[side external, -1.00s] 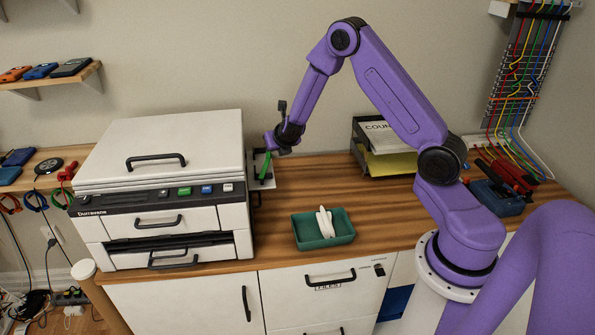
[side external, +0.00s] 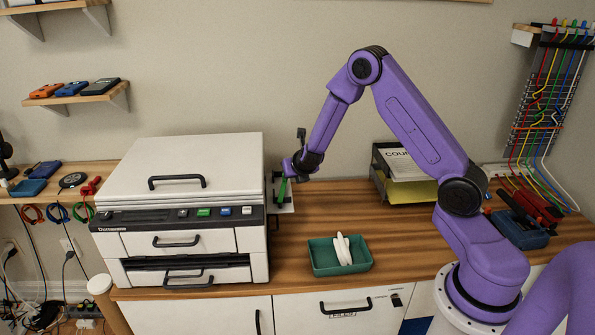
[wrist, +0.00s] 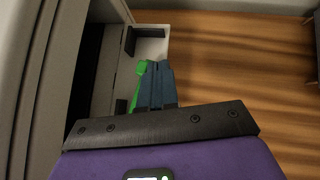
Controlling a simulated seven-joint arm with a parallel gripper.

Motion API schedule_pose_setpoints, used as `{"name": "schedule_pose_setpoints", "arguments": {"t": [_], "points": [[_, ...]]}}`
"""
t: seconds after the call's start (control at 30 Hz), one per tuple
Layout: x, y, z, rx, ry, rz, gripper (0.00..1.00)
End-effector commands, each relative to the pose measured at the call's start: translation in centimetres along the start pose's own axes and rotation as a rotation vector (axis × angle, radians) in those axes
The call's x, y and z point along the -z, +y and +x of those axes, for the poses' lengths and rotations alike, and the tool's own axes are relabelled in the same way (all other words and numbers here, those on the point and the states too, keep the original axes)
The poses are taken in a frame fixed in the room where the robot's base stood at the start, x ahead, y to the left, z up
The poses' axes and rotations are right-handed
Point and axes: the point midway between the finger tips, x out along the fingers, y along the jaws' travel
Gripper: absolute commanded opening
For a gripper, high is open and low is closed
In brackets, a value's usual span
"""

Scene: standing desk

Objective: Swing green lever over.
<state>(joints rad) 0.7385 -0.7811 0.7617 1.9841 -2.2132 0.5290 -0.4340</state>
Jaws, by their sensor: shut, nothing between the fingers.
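The green lever (side external: 283,188) is on a pale plate at the right side of the white copier (side external: 180,205). In the wrist view the lever (wrist: 138,86) lies just left of my fingers and slants up to the right. My gripper (side external: 289,168) is at the lever, beside the copier's right wall. In the wrist view my gripper (wrist: 158,66) has its two blue-grey fingers together, with nothing between them. The fingers overlap or touch the lever's right edge; I cannot tell whether there is real contact.
Black blocks (wrist: 130,40) stand on the pale plate (wrist: 152,48). The copier's wall is close on the left. A green tray (side external: 320,268) with white items sits in front, and a paper rack (side external: 378,160) stands behind right. The wooden top between is clear.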

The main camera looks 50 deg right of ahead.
Motion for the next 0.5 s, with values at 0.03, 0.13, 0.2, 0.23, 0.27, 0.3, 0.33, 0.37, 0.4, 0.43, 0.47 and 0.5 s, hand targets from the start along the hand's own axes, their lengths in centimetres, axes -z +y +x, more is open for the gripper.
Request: {"name": "schedule_pose_setpoints", "arguments": {"t": [0.03, 0.13, 0.2, 0.23, 0.27, 0.3, 0.33, 0.37, 0.4, 0.43, 0.47, 0.5], "points": [[0.1, -0.2, -0.1, 0.001, 0.0, 0.0, 0.0], [0.3, -1.0, -0.3, 0.003, 0.001, -0.001, 0.0], [0.6, -1.9, -0.6, 0.003, 0.001, -0.001, 0.0], [0.7, -2.5, -0.8, 0.004, 0.001, 0.001, 0.0], [0.9, -2.9, -1.0, 0.003, 0.001, -0.001, 0.0], [1.1, -3.7, -1.2, 0.003, 0.001, 0.001, 0.0], [1.2, -4.1, -1.5, 0.002, 0.001, 0.001, 0.0], [0.8, -4.4, -1.9, 0.001, -0.002, 0.003, 0.0], [0.5, -4.8, -2.5, 0.0, -0.003, 0.002, 0.0], [0.3, -5.2, -2.9, 0.0, -0.003, 0.002, 0.0], [0.2, -5.5, -3.2, 0.0, -0.003, 0.002, 0.0], [0.0, -6.0, -3.7, 0.001, -0.003, 0.003, 0.0]]}}
